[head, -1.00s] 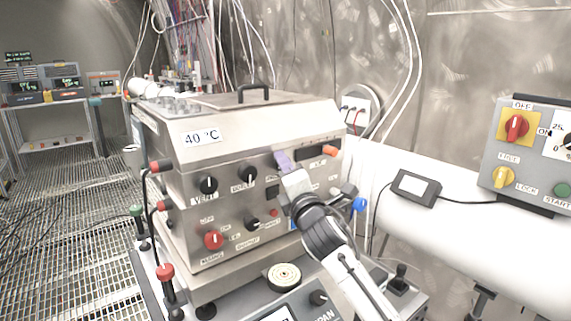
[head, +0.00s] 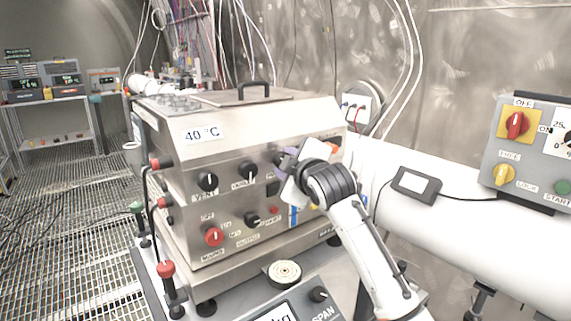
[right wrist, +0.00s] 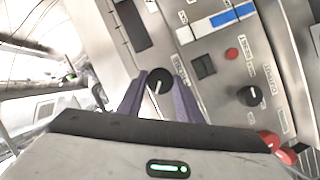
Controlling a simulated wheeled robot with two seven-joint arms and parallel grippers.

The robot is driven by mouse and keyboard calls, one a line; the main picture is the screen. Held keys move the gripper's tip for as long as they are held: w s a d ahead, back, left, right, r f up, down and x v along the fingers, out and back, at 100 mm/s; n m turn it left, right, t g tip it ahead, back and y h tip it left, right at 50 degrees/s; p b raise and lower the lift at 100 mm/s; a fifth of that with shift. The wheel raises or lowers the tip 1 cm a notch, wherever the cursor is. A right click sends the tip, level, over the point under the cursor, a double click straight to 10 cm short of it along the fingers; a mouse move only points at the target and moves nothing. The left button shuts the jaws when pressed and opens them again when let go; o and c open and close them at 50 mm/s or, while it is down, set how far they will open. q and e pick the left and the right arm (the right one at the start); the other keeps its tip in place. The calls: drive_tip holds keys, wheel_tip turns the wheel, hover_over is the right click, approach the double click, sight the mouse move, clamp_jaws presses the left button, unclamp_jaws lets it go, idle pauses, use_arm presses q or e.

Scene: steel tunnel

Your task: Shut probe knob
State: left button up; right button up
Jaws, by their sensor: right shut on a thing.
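A black knob (head: 279,158) with a white pointer line is on the upper front of the steel box (head: 225,143), the rightmost of three similar knobs there. It shows beside my right gripper (head: 287,160) in the head view. In the right wrist view the knob (right wrist: 157,79) sits between the tips of the purple fingers of my right gripper (right wrist: 160,88), which is shut on it. I cannot read its label, so I cannot tell from the lettering that it is the probe knob. My left gripper is not in view.
Two more black knobs (head: 207,181) (head: 247,172) are to the left on the same panel. A red knob (head: 214,236) and the output knob (head: 252,219) are below. In the right wrist view a rocker switch (right wrist: 203,66) and a red button (right wrist: 231,54) are close by.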

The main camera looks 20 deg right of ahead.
drive_tip(key=shift+w+d+m+g+y, duration=0.1)
drive_tip(key=shift+m+g+y, duration=0.65)
drive_tip(key=shift+m, duration=0.85)
drive_tip(key=shift+d+m+g+y, duration=0.1)
drive_tip(key=shift+m+g+y, duration=0.35)
drive_tip(key=shift+m+y, duration=0.85)
drive_tip(key=shift+m+h, duration=0.25)
drive_tip(key=shift+m, duration=0.15)
drive_tip(key=o, duration=1)
drive_tip(key=shift+o, duration=0.2)
drive_tip(key=shift+r, duration=0.1)
